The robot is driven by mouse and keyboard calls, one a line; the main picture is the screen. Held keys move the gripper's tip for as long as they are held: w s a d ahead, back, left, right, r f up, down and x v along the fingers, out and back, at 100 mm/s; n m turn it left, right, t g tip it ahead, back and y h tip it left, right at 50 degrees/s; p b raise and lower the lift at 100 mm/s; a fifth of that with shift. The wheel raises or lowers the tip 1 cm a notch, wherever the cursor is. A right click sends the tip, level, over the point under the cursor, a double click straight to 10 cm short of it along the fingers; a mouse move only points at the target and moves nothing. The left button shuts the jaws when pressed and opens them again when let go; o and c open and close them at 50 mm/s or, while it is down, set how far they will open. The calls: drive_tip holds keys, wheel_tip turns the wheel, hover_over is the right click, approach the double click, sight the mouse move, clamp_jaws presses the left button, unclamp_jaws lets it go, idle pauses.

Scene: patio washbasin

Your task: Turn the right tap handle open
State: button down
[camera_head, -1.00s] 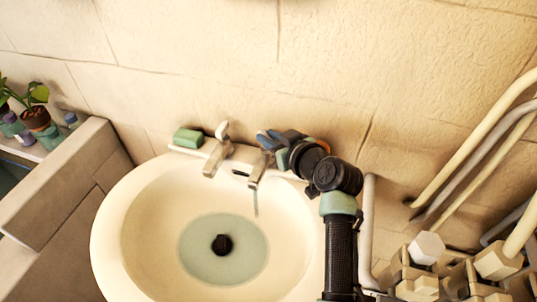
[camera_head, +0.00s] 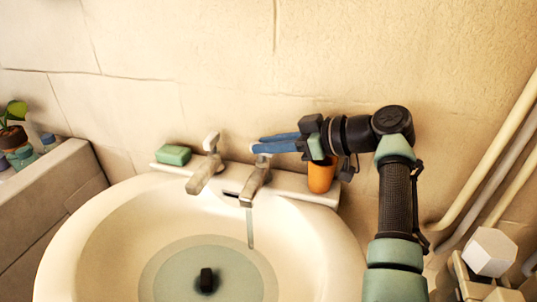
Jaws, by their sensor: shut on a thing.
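The washbasin's right tap (camera_head: 256,184) is a metal spout on the back rim. The white end of its handle (camera_head: 253,149) shows at the tips of my blue fingers; the rest of the handle is hidden by them. My gripper (camera_head: 262,144) reaches in from the right, nearly level, and is shut on this handle. A thin grey-green strip hangs below the right spout into the basin; it looks like running water. The left tap (camera_head: 206,172), with its white handle upright, stands apart to the left.
A green soap bar (camera_head: 174,155) lies on the rim at left. An orange cup (camera_head: 321,176) stands on the rim just below my gripper. The basin (camera_head: 110,225) holds shallow water and a dark drain piece. Pipes (camera_head: 487,165) run at right; the wall is close behind.

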drive_tip(key=shift+f+n+g+b, duration=0.15)
drive_tip(key=shift+n+g+b, duration=0.2)
drive_tip(key=shift+g, duration=0.15)
drive_tip(key=c, duration=0.8)
unclamp_jaws()
wheel_tip(320, 180, up, 10)
drive_tip(key=shift+r+p, duration=0.1)
drive_tip(key=shift+p, duration=0.6)
